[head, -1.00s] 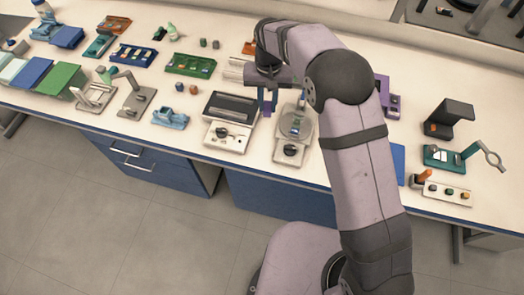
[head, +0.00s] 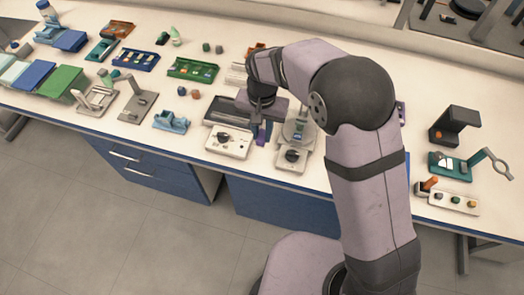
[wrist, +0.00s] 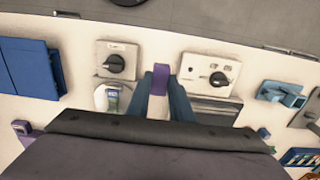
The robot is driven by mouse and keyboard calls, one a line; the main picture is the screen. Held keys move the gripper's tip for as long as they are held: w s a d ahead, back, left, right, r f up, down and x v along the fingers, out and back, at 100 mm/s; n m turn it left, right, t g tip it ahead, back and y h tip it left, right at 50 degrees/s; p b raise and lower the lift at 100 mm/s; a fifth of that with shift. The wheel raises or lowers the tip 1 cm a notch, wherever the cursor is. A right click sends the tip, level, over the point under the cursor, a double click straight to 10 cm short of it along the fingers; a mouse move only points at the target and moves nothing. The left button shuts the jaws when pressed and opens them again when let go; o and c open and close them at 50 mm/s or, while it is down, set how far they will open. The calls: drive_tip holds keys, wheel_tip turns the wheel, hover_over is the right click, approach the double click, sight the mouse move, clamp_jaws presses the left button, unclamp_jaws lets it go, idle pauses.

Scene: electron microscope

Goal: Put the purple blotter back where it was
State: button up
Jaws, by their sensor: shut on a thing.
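My gripper (head: 263,130) is shut on the purple blotter (head: 261,138), over the bench between two white knobbed units. In the wrist view the blotter (wrist: 159,80) shows as a purple block between the two blue fingers (wrist: 160,90). It is close to the gap between the units. I cannot tell whether it touches the bench. No empty spot clearly belonging to the blotter can be made out. My arm hides part of the bench to the right.
The left knobbed unit (head: 228,142) has a dark tray behind it. A purple item (head: 401,112) is partly hidden behind my arm. A blue stand (head: 170,122) stands further left. The bench's front edge is close.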

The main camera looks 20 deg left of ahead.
sight(262, 135)
drive_tip(key=shift+f+p, duration=1)
drive_tip(key=shift+f, duration=3.5)
drive_tip(key=shift+f, duration=0.15)
drive_tip(key=o, duration=0.8)
drive_tip(key=shift+c, duration=0.2)
wheel_tip(262, 135, up, 12)
drive_tip(key=b, duration=0.3)
drive_tip(key=shift+r, duration=0.2)
